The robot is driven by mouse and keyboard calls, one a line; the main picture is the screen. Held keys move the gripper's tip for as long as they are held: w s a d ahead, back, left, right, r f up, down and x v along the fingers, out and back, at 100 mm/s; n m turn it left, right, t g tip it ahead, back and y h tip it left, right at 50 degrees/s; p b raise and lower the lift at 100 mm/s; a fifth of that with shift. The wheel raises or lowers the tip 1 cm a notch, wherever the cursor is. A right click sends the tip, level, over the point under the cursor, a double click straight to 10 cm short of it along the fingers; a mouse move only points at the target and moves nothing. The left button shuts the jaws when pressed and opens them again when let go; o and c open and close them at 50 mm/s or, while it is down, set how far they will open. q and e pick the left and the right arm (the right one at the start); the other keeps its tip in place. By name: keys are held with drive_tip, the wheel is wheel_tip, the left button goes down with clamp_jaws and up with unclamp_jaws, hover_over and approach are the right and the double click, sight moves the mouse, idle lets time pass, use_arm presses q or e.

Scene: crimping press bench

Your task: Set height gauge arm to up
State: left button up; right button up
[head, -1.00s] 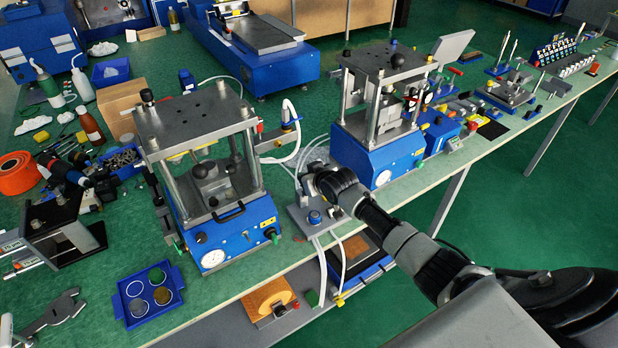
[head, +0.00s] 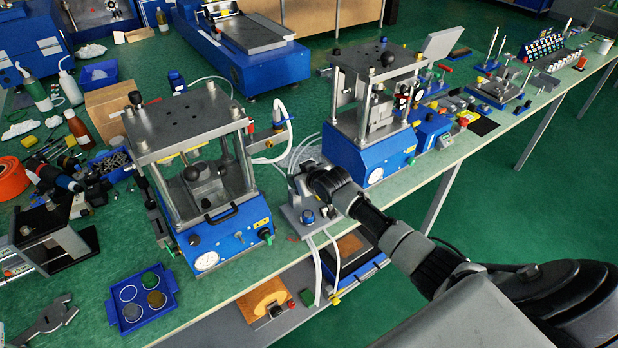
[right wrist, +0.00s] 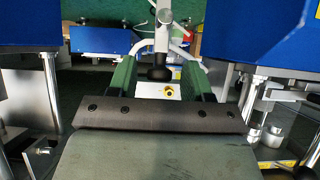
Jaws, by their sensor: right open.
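My right arm reaches in from the right in the head view, its gripper (head: 305,180) at the gap between two blue presses and mostly hidden by the wrist. In the right wrist view the two green fingers (right wrist: 163,78) are apart with nothing clamped between them. A black knob (right wrist: 160,73) on a pale metal post (right wrist: 162,35) shows between and beyond the fingers; I cannot tell if they touch it. This may be part of the height gauge, but its arm's position is unclear. My left gripper is not seen.
The left press (head: 205,235) and right press (head: 370,160) flank the right gripper. A grey plate with a blue button (head: 307,216) and white hoses (head: 318,265) lies close by. A blue tray (head: 115,310) stands at the front left. The floor at right is clear.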

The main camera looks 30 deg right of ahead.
drive_tip(key=v, duration=1)
drive_tip(key=shift+b, duration=0.35)
